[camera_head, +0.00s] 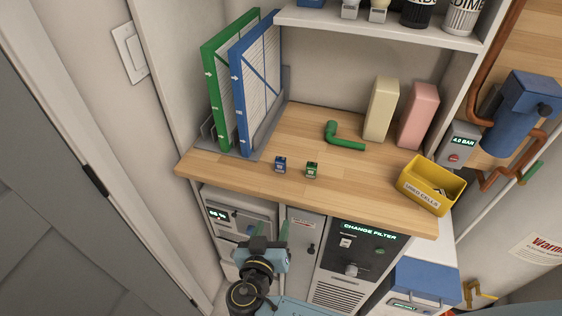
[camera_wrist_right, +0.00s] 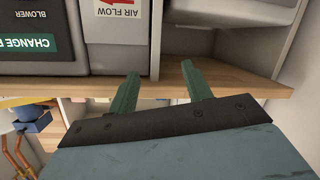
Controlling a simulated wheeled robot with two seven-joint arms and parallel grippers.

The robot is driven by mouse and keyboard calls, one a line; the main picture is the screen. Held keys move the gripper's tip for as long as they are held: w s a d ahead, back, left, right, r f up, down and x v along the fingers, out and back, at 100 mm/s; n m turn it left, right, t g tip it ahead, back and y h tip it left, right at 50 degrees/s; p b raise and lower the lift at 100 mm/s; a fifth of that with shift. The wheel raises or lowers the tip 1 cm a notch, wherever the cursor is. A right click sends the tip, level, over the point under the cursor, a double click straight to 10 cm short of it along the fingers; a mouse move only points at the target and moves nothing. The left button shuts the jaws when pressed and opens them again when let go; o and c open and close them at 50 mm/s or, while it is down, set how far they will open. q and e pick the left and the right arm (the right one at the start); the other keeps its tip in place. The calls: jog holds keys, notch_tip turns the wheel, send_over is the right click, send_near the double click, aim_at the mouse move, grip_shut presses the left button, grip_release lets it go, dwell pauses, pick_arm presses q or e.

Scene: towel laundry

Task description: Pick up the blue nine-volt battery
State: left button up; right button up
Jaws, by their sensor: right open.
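The blue nine-volt battery (camera_head: 280,165) stands upright on the wooden counter (camera_head: 235,173), near its front edge. A green battery (camera_head: 312,170) stands a little to its right, with a gap between them. My right gripper (camera_head: 272,232) is in front of and below the counter edge, apart from both batteries. In the right wrist view its two green fingers (camera_wrist_right: 156,92) are spread with nothing between them. That view shows the counter edge and cabinet fronts, not the batteries. My left gripper is not in view.
Green (camera_head: 217,95) and blue (camera_head: 240,90) framed filters stand in a rack behind and left of the battery. A green elbow pipe (camera_head: 345,140), cream block (camera_head: 381,110), pink block (camera_head: 418,115) and yellow bin (camera_head: 425,195) are to the right. A shelf (camera_head: 385,30) overhangs the back.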

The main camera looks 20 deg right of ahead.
notch_tip(320, 180, up, 10)
jog(key=a+f+m+t+h, duration=0.1)
jog(key=a+m+t+h, duration=0.1)
jog(key=m, duration=0.2)
jog(key=p, duration=0.2)
send_near(280, 160)
jog(key=x, duration=0.2)
jog(key=shift+w+d+f, duration=0.25)
jog(key=shift+f, duration=0.05)
jog(key=p+x, duration=0.1)
jog(key=x, duration=0.5)
jog(key=shift+a+r, duration=0.1)
jog(key=shift+r, duration=0.1)
jog(key=c, duration=1.1)
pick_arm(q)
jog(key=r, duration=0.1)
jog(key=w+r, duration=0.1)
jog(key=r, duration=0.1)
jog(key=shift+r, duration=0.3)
pick_arm(e)
jog(key=shift+o, duration=0.2)
jog(key=shift+r, duration=0.1)
